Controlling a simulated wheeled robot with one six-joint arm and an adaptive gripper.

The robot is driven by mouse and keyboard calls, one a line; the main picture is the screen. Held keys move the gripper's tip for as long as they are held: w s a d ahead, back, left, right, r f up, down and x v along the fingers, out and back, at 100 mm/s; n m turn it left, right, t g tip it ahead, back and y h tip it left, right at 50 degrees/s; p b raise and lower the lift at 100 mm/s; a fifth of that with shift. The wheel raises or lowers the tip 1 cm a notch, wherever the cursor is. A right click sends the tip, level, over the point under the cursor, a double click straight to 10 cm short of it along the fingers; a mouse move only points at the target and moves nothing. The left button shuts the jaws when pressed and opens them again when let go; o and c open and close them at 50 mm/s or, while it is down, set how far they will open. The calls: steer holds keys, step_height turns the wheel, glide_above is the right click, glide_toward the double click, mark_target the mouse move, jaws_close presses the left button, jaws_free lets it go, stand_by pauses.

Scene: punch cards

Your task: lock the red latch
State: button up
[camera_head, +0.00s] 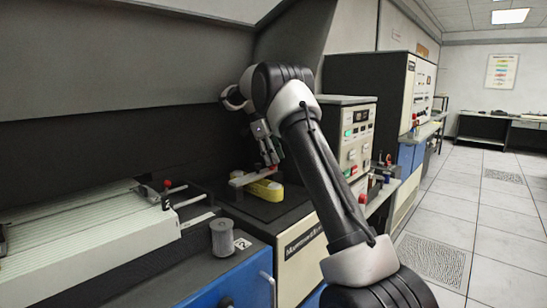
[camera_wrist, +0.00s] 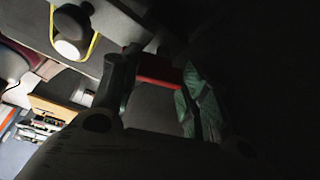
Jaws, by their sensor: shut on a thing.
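The red latch (camera_wrist: 160,70) shows in the wrist view as a short red bar between my two fingers. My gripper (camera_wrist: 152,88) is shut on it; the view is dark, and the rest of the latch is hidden. In the head view my gripper (camera_head: 271,160) points down at the far end of a pale bar (camera_head: 248,178), above a yellow oblong part (camera_head: 265,190) on a dark machine top. The latch is too small and covered there to make out clearly.
A red-knobbed lever (camera_head: 167,184) stands on the pale ribbed machine (camera_head: 85,240) at left. A grey cylinder (camera_head: 222,238) stands in front. A control cabinet (camera_head: 350,135) rises right of my gripper, and a dark panel stands behind. The tiled floor at right is clear.

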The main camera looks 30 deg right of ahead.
steer(key=shift+d+m, duration=0.15)
steer(key=shift+m, duration=0.55)
steer(key=shift+g, duration=0.3)
